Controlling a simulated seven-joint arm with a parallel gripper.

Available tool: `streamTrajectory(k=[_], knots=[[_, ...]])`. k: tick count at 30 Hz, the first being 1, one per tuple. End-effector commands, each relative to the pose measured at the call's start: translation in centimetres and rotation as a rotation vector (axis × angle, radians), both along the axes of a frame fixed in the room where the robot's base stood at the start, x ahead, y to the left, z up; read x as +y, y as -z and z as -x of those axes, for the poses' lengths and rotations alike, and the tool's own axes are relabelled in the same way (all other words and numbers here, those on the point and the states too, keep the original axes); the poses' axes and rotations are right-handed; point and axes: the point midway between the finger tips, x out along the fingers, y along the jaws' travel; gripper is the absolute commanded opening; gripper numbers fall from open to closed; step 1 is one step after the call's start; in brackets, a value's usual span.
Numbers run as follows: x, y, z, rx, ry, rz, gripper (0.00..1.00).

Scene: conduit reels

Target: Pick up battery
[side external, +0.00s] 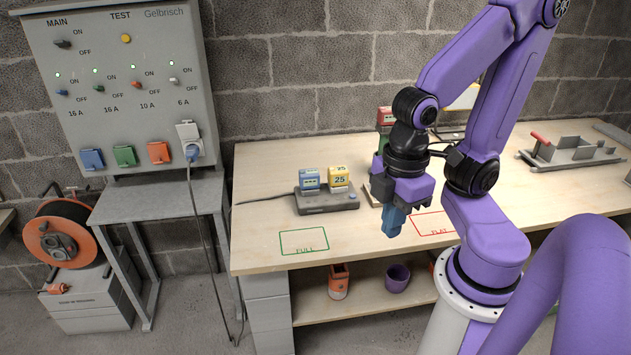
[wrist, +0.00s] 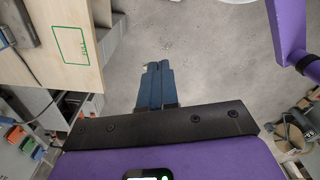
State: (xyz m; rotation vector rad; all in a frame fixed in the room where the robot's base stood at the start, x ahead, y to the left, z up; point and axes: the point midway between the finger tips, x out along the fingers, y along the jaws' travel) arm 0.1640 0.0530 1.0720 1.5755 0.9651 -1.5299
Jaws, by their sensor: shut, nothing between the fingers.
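A blue battery (side external: 309,180) and a yellow battery (side external: 339,176) marked 25 stand side by side in a grey charger (side external: 326,203) on the bench. A red block (side external: 385,116), perhaps another battery, shows behind my arm, with a green one below it mostly hidden. My gripper (side external: 391,230) points down near the bench's front edge, right of the charger, apart from every battery. Its blue fingers are together and empty. In the wrist view the shut fingers (wrist: 152,68) show against the floor beyond the bench edge.
A green FULL outline (side external: 304,242) and a red FLAT outline (side external: 433,224) mark the bench top (side external: 262,222). A grey fixture (side external: 570,152) with a red handle stands at the right. A switch panel (side external: 120,75) and cable reel (side external: 67,245) are at left. Bare bench surrounds the charger's front.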

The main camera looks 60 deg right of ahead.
Motion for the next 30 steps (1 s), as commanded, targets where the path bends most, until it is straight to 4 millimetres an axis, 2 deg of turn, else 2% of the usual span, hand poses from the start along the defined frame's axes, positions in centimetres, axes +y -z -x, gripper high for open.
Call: streamTrajectory(k=[13,14,15,22,23,30], knots=[[0.0,0.0,0.0,0.0,0.0,0.0,0.0],[0.0,0.0,0.0,0.0,0.0,0.0,0.03],[0.0,0.0,0.0,0.0,0.0,0.0,0.16],[0.0,0.0,0.0,0.0,0.0,0.0,0.91],[0.0,0.0,0.0,0.0,0.0,0.0,0.94],[0.0,0.0,-0.01,0.0,0.0,0.0,0.94]])
